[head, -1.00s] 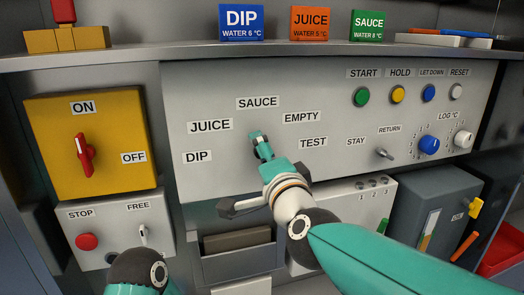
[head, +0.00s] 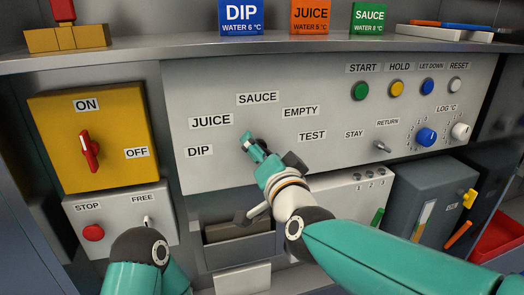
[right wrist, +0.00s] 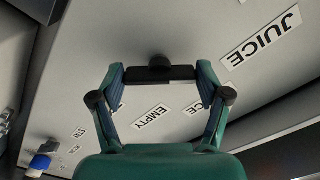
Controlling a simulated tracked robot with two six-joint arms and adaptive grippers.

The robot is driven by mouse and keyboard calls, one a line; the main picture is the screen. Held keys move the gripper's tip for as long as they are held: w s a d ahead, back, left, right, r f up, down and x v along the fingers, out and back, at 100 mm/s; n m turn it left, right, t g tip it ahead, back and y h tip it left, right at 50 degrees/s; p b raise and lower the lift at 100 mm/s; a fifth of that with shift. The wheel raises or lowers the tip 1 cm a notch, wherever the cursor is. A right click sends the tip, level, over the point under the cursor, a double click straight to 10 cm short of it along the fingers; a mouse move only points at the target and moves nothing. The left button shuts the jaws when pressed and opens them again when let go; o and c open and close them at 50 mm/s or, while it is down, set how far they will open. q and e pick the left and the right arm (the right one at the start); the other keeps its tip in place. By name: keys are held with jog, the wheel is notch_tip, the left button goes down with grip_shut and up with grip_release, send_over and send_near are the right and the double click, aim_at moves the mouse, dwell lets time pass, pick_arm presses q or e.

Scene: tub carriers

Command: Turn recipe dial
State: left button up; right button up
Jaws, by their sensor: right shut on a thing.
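The recipe dial sits on the grey panel among the labels DIP (head: 199,151), JUICE (head: 211,121), SAUCE (head: 258,98), EMPTY (head: 300,112) and TEST (head: 312,136). My right gripper (head: 253,146) covers most of the dial in the head view. In the right wrist view the dial's dark bar (right wrist: 160,73) lies between the fingertips of my right gripper (right wrist: 160,77), which is shut on it. The grip leans toward the upper left, roughly on the JUICE side; I cannot read the exact pointer position. Of my left arm only links show at bottom left; its gripper is out of view.
A yellow box with a red ON/OFF switch (head: 89,150) is at left, above a red STOP button (head: 93,233). Coloured buttons, a RETURN lever (head: 382,146) and LOG dials (head: 426,137) are at right. A shelf (head: 180,50) with label blocks runs above.

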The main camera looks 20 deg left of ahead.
jog(key=shift+s+a+f, duration=0.15)
jog(key=shift+f, duration=0.3)
jog(key=o, duration=0.9)
jog(key=shift+o, duration=1.2)
jog(key=shift+r, duration=0.2)
jog(key=shift+r, duration=0.1)
jog(key=v, duration=1.2)
